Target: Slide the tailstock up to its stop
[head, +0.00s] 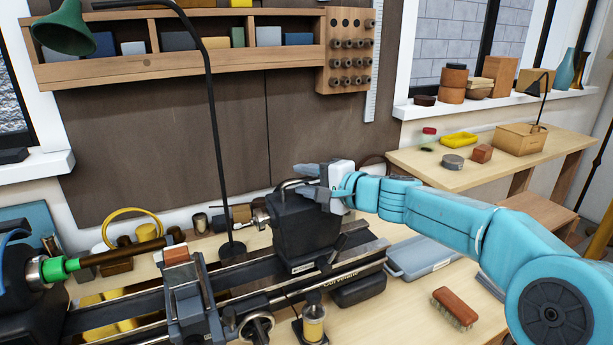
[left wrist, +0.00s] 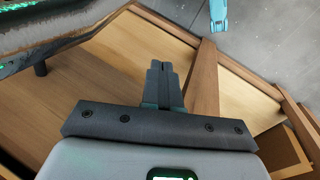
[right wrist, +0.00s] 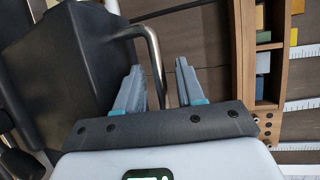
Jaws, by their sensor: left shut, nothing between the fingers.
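The tailstock (head: 305,232) is a dark block on the lathe bed (head: 350,252), right of the carriage (head: 185,295). Its nose points left, apart from the brown workpiece (head: 125,252) at the headstock. A bent metal lever (right wrist: 152,45) rises from the tailstock's top. My right gripper (head: 308,183) is at that lever, above the tailstock; in the right wrist view its fingers (right wrist: 160,85) are apart, with the lever running between them. Whether they touch it I cannot tell. My left gripper (left wrist: 162,75) is shut and empty, over wooden furniture. I cannot make out the stop.
A thin black lamp stand (head: 213,130) rises behind the bed, left of the tailstock. A brush (head: 455,308) and a blue-grey case (head: 420,257) lie on the bench to the right. A small jar (head: 313,325) stands in front of the bed.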

